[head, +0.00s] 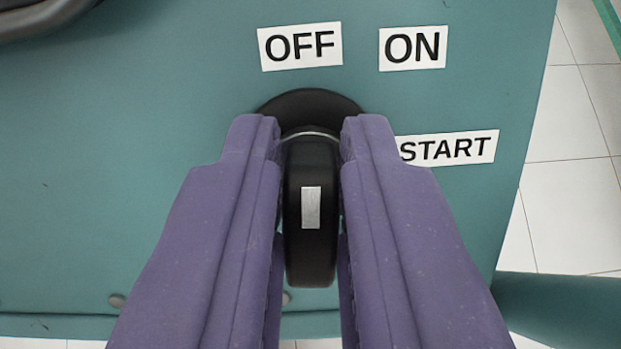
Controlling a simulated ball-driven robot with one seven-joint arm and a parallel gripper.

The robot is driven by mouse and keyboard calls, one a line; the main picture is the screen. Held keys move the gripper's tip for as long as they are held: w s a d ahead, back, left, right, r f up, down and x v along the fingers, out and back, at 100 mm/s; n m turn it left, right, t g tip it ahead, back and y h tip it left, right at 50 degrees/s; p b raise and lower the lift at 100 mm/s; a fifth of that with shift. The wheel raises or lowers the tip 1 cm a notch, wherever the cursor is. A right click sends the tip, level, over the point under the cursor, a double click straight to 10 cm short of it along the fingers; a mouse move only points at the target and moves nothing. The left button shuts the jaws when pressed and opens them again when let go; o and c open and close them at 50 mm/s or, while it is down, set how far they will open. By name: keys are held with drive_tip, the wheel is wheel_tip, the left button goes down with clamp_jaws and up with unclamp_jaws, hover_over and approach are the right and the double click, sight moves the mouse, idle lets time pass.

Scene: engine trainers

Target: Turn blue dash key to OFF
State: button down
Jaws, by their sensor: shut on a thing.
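The key (312,258) is black with a small silver mark on its head. It sits in a round black switch collar (310,100) on the teal-blue dash (150,130). My gripper (311,140) is shut on the key head, with one purple finger on each side. The key head runs up and down in the picture, in line with the OFF label (300,46) above it. The ON label (412,48) is up and to the right. The START label (450,149) is to the right, partly hidden by the right finger. The fingers hide the key's sides.
A dark curved rim (40,18) shows at the top left corner. The dash's right edge ends over a white tiled floor (575,120). Small round studs (117,300) lie along the dash's lower edge. The dash left of the fingers is clear.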

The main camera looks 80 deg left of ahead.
drive_tip(key=shift+n, duration=0.6)
drive_tip(key=c, duration=1.2)
unclamp_jaws()
drive_tip(key=shift+o, duration=0.2)
drive_tip(key=p+v, duration=0.4)
drive_tip(key=v, duration=0.4)
drive_tip(key=shift+w+f, duration=0.1)
